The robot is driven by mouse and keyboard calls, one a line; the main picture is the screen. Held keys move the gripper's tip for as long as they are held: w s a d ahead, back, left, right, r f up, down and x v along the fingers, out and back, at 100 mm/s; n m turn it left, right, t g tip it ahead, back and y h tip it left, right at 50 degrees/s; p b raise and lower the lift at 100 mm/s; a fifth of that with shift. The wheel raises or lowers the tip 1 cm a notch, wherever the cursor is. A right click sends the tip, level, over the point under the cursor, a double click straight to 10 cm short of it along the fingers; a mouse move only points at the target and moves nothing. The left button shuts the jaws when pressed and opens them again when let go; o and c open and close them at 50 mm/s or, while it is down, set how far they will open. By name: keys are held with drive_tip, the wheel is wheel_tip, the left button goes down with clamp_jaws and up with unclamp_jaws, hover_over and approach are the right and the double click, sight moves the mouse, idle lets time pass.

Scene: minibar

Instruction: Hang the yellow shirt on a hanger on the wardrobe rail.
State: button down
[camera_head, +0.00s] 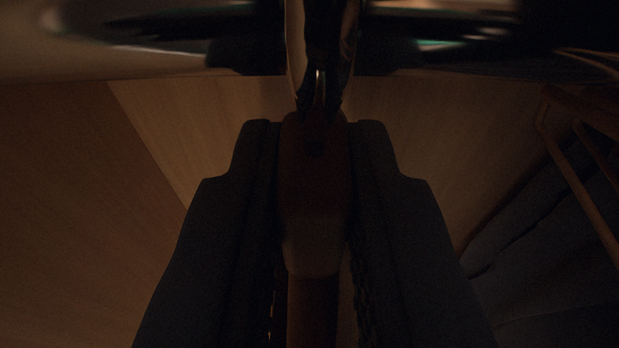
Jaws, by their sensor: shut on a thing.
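My gripper (315,135) fills the lower middle of the view, its two dark fingers pointing up the picture. It is shut on a brown wooden piece (312,240), which looks like the neck of a hanger. A shiny metal part (321,55) stands just beyond the fingertips at the top centre. I cannot tell whether it is the hanger's hook, the rail or both, nor whether they touch. I see no clearly yellow cloth; the shirt is hidden, out of view or too dark to make out.
Pale wooden panels (180,120) lie behind the gripper. At the right, thin wooden bars (580,190), perhaps another hanger, stand close to dark bluish cloth (550,250). Glossy dark shapes with bright reflections (440,45) cross the top. The picture is very dark.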

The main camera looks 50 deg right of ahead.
drive_tip(key=shift+f+b, duration=1.2)
drive_tip(key=shift+f, duration=0.05)
drive_tip(key=c, duration=1.3)
unclamp_jaws()
drive_tip(key=b+v, duration=0.2)
drive_tip(key=v, duration=1.1)
drive_tip(key=shift+s+a, duration=0.3)
drive_tip(key=shift+a, duration=0.05)
drive_tip(key=s+a+n+t+y, duration=0.2)
drive_tip(key=s+a+n+y, duration=0.1)
drive_tip(key=a, duration=0.7)
drive_tip(key=s+a+n+t+y, duration=0.1)
drive_tip(key=s+a+n+y, duration=0.2)
drive_tip(key=a, duration=0.8)
drive_tip(key=s+a+r+n+t+y, duration=0.1)
drive_tip(key=s+a+n+y, duration=0.3)
drive_tip(key=a, duration=0.7)
drive_tip(key=shift+s+a+t+y, duration=0.25)
drive_tip(key=shift+s+t+y, duration=0.45)
drive_tip(key=shift+t+y, duration=0.1)
